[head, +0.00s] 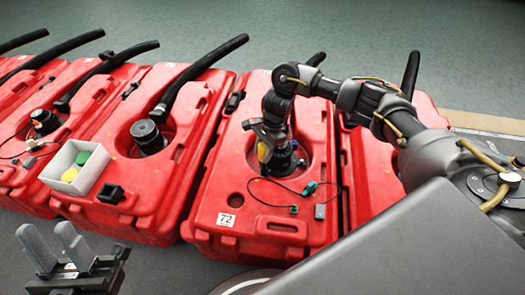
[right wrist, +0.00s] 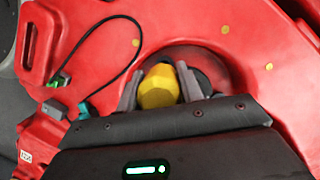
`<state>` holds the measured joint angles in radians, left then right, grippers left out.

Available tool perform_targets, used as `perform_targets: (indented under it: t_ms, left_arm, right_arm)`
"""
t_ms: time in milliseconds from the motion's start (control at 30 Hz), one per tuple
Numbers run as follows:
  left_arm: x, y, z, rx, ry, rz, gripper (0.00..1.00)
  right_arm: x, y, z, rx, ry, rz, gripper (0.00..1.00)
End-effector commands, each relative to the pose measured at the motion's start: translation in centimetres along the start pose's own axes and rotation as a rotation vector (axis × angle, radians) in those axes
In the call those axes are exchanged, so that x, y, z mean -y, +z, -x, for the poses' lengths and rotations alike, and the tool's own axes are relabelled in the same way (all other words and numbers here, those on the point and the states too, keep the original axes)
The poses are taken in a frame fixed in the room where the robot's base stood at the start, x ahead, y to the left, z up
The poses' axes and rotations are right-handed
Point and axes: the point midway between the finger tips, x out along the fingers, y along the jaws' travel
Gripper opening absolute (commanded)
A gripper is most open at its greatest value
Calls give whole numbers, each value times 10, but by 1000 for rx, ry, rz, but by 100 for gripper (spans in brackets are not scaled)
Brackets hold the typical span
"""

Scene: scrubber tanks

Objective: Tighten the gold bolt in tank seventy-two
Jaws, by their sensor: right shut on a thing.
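Tank seventy-two (head: 225,219) is a red tank with a white "72" label, in the middle of the head view. It also fills much of the right wrist view (right wrist: 180,35). My right gripper (head: 270,150) reaches down into the tank's round recess. In the right wrist view its fingers (right wrist: 160,90) are closed on a yellow-gold rounded piece (right wrist: 159,87), which I take for the gold bolt. Its lower part is hidden by the gripper body. My left gripper (head: 62,242) is open and empty at the lower left, away from the tank.
A white box (head: 62,184) with a green and a yellow item sits on the tank to the left. A black cable with green and teal connectors (head: 310,188) lies on tank seventy-two. Black hoses (head: 205,70) rise from neighbouring tanks. Grey floor lies in front.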

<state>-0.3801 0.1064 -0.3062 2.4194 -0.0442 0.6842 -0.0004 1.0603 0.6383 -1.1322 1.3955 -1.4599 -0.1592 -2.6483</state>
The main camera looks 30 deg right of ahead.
Motion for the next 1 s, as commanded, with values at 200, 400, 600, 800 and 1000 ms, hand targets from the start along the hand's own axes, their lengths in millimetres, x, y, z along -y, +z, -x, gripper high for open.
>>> perform_targets:
  t_ms: [200, 400, 600, 800, 1000]
  left_arm:
    - [0, 1, 2, 0, 0, 0, 36]
    - [0, 2, 3, 0, 0, 0, 36]
    - [0, 2, 5, 0, 0, 0, 36]
    - [0, 3, 6, 0, 0, 0, 36]
    - [0, 3, 7, 0, 0, 0, 36]
  right_arm:
    - [0, 0, 0, 1, -2, 0, 1]
    - [0, 0, -1, 1, -2, 0, 1]
    - [0, 0, -2, 1, -1, 0, 1]
    - [0, -1, -3, 0, -1, 0, 1]
    - [0, -1, -4, 0, 0, 0, 1]
